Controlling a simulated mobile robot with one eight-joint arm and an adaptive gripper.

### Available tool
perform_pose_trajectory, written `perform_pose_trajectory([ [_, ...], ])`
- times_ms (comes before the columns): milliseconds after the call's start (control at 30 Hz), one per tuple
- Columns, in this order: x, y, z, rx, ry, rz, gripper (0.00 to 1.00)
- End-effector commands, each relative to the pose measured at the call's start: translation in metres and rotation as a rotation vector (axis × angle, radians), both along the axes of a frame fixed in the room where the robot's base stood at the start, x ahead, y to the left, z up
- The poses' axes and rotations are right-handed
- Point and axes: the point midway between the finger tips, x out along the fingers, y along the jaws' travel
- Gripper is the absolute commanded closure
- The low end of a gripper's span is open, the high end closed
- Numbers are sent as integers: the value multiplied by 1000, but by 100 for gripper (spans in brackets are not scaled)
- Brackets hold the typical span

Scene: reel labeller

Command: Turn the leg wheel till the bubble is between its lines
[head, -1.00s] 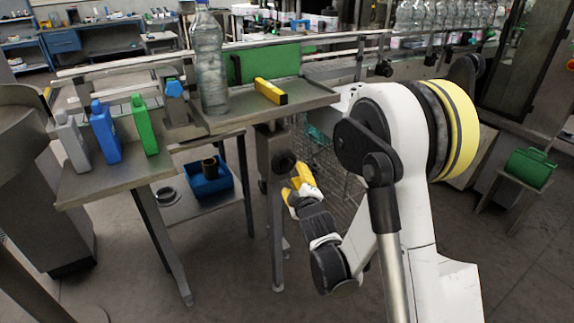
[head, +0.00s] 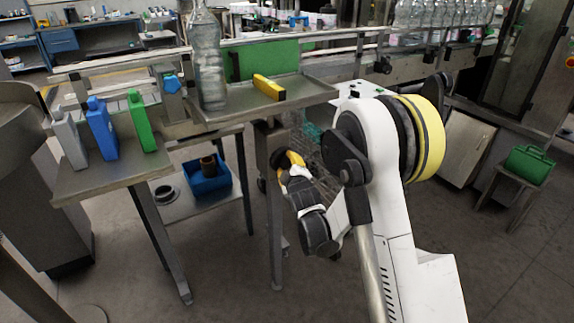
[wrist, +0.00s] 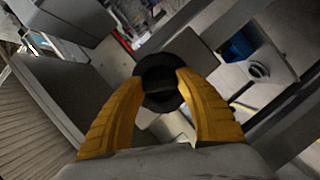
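The leg wheel (wrist: 161,72) is a dark round knob on the post under the tray. In the wrist view it lies straight ahead, between and just beyond my fingertips. My gripper (wrist: 163,80) has its two yellow fingers spread, one at each side of the wheel; I cannot tell whether they touch it. In the head view my gripper (head: 289,157) is beside the post and largely covers the wheel. The yellow spirit level (head: 268,87) lies on the metal tray (head: 310,92). Its bubble and lines are too small to read.
A clear bottle (head: 210,70) stands on the tray. Grey, blue (head: 102,130) and green containers stand on the left side table (head: 120,175). A blue bin (head: 208,180) sits on the lower shelf. A green case (head: 530,165) stands on a stool at the right.

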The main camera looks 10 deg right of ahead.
Motion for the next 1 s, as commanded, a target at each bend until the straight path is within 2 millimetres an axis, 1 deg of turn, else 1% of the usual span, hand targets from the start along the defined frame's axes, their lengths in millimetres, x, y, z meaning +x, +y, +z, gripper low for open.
perform_pose_trajectory([
  [33, 0, 0, 0, 0, 0, 0, 77],
  [67, 0, 0, 0, 0, 0, 0, 86],
  [100, 0, 0, 0, 0, 0, 0, 88],
  [367, 0, 0, 0, 6, 2, 0, 88],
  [567, 0, 0, 1, 56, 17, -1, 88],
  [767, 0, -1, 2, 177, 56, -1, 88],
  [1000, 1, -2, 3, 385, 123, -1, 88],
])
